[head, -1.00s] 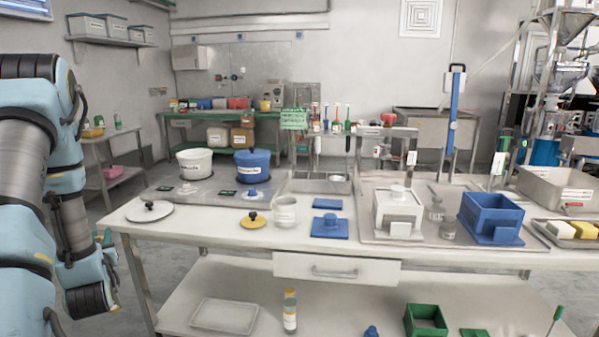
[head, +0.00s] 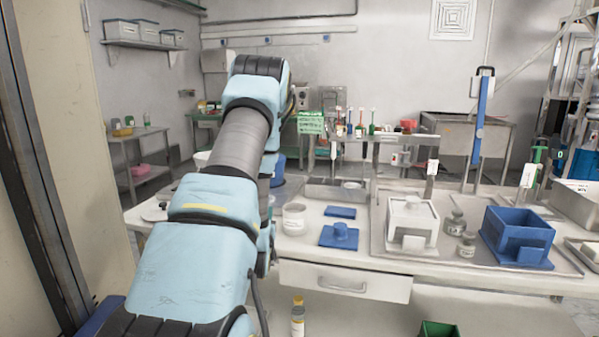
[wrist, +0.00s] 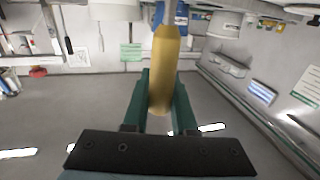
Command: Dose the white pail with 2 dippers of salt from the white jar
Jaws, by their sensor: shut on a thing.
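In the wrist view, my gripper (wrist: 160,108) has its green fingers closed on a long yellow-tan handle (wrist: 164,65). Its far end reaches the top of the picture near something blue; I cannot tell whether that belongs to it. In the head view my raised arm hides the gripper. A white pail (head: 201,158) shows only as a sliver at the left of the arm. An open whitish jar (head: 294,219) stands on the white table just right of the arm. Its contents cannot be made out.
My arm covers most of the table's left part and the blue pail (head: 279,168). Right of the jar are a blue lid (head: 339,236), a white lidded box (head: 411,222), small jars (head: 456,226) and a blue box (head: 518,236). A tall dark post (head: 45,170) stands at far left.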

